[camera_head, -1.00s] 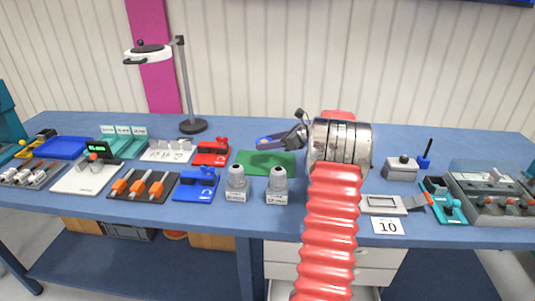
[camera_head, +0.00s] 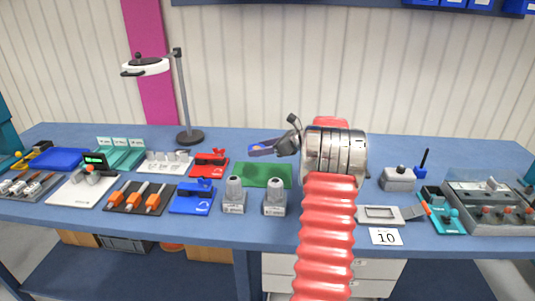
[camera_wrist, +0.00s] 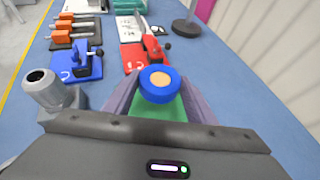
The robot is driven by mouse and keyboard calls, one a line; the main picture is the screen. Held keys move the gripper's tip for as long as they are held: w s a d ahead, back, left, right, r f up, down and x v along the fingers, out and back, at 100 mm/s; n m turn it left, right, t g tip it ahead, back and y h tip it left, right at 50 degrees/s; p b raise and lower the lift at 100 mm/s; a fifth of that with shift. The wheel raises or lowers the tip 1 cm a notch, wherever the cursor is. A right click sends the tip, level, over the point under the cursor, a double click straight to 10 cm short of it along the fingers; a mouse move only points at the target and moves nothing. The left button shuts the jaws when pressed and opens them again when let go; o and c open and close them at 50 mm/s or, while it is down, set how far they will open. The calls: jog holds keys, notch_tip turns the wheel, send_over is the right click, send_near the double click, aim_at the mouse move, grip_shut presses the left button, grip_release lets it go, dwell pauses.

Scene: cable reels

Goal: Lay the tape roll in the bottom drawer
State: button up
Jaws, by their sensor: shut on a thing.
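The tape roll (camera_wrist: 159,84), a blue ring with a tan core, is held between the fingertips of my gripper (camera_wrist: 159,90). My gripper (camera_head: 258,149) is shut on it above the green mat (camera_head: 264,175) on the bench. In the head view the roll is hard to make out among the fingers. A white drawer unit (camera_head: 376,269) stands under the bench, partly hidden behind my red arm.
A lamp (camera_head: 188,100) rises at the back.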

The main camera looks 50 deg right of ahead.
jog(key=w+a, duration=0.2)
jog(key=a, duration=0.5)
jog(key=w+a, duration=0.2)
jog(key=a, duration=0.6)
jog(key=w+a, duration=0.2)
jog(key=a, duration=0.6)
jog(key=shift+r, duration=0.15)
jog(key=s+a+f, duration=0.3)
jog(key=s+a, duration=0.1)
jog(key=a, duration=0.6)
jog(key=s+a+f, duration=0.3)
jog(key=s+a, duration=0.1)
jog(key=a, duration=0.6)
jog(key=shift+s+f, duration=0.25)
jog(key=shift+s, duration=0.15)
